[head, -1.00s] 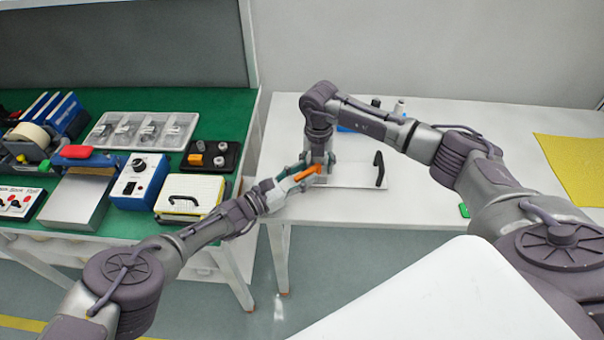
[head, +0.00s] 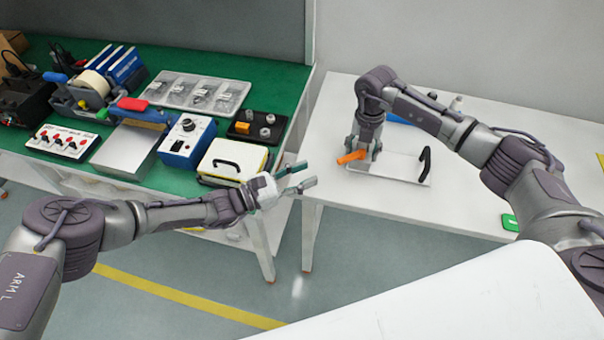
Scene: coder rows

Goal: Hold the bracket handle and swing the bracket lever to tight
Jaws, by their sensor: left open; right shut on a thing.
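The bracket's orange lever (head: 352,156) is at the left end of a white plate (head: 395,173) on the white table. It points to the left and slightly toward me. My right gripper (head: 365,152) points down just behind the lever and is shut on the bracket handle, which its fingers mostly hide. A black arched handle (head: 424,164) stands apart at the plate's right end. My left gripper (head: 306,175) is open and empty, off the white table's left edge and clear of the lever.
The green bench (head: 262,90) at left holds a white box with black handle (head: 232,161), a blue control box (head: 186,139), a parts tray (head: 197,92) and a tape dispenser. A floor gap separates the tables. A green piece (head: 510,222) lies at the white table's front.

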